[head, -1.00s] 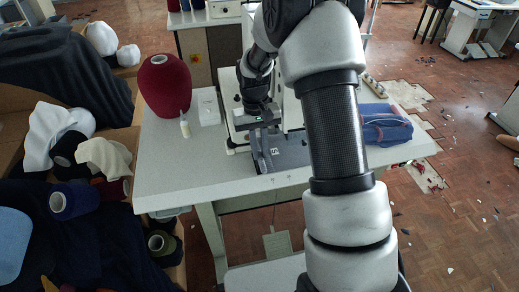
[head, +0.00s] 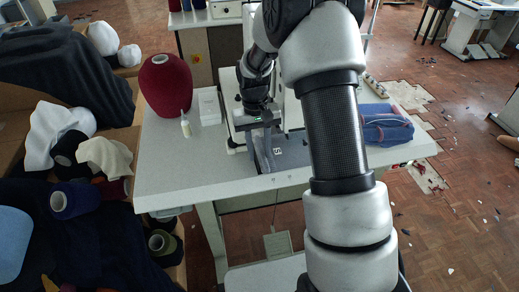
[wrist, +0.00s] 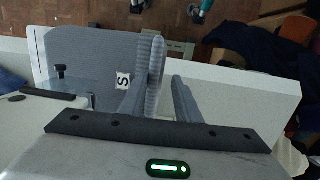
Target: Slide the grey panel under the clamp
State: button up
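The grey panel (head: 290,155) lies flat on the sewing table, with a white S label on it. In the wrist view the panel (wrist: 90,50) spreads left of my gripper, with an upright ribbed strip (wrist: 156,65) along its right side. My gripper (wrist: 162,90) is low over the table with its fingers on either side of that strip. A gap shows between strip and right finger; the left finger is close to it. A small black knob and clear plate (wrist: 85,85) at the left may belong to the clamp. In the head view my arm hides much of the machine.
A maroon thread cone (head: 165,85), a white box (head: 209,106) and a small bottle (head: 186,124) stand left on the table. A folded blue cloth (head: 385,125) lies at the right. The table front (head: 215,180) is clear.

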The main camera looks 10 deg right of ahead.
jog(key=shift+s+d+f, duration=0.2)
jog(key=shift+d+f, duration=0.05)
jog(key=shift+d, duration=0.05)
jog(key=shift+w+r, duration=0.1)
jog(key=shift+r, duration=0.15)
notch_tip(320, 180, up, 17)
jog(key=w+a+p, duration=0.1)
jog(key=w, duration=0.1)
jog(key=shift+a+r, duration=0.15)
